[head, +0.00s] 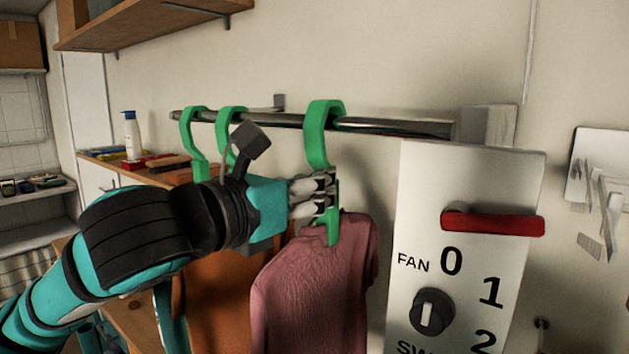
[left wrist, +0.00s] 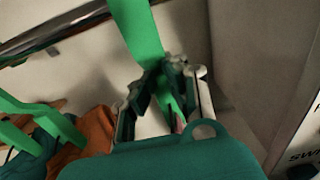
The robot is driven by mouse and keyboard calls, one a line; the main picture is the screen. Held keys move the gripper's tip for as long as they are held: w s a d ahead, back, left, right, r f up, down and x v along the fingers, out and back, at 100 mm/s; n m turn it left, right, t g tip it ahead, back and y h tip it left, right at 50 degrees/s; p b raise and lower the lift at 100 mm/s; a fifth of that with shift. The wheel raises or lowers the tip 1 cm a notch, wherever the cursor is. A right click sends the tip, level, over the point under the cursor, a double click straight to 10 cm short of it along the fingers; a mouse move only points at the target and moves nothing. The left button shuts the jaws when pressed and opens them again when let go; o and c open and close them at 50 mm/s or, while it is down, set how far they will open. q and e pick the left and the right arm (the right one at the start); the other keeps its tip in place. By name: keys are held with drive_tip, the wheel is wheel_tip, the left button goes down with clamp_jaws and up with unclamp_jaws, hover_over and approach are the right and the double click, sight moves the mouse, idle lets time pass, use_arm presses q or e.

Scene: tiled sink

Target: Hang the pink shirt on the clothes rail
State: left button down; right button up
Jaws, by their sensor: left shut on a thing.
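The pink shirt (head: 318,290) hangs from a green hanger (head: 318,150) in the head view. The hanger's hook lies over the dark metal clothes rail (head: 390,126); whether its weight rests on the rail I cannot tell. My left gripper (head: 328,195) is shut on the hanger's neck just below the hook. In the left wrist view the green hanger (left wrist: 138,32) runs down between the fingers (left wrist: 165,100), with the rail (left wrist: 50,32) at upper left. The shirt is mostly hidden there. My right gripper is not in view.
Two more green hangers (head: 190,140) (head: 231,125) hang further left on the rail, with an orange garment (head: 220,295) behind my arm. A white fan switch panel (head: 465,240) with a red handle stands close at right. A wooden shelf (head: 150,22) is above.

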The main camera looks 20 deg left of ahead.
use_arm(q)
drive_tip(key=shift+f, duration=0.15)
drive_tip(key=c, duration=1.4)
unclamp_jaws()
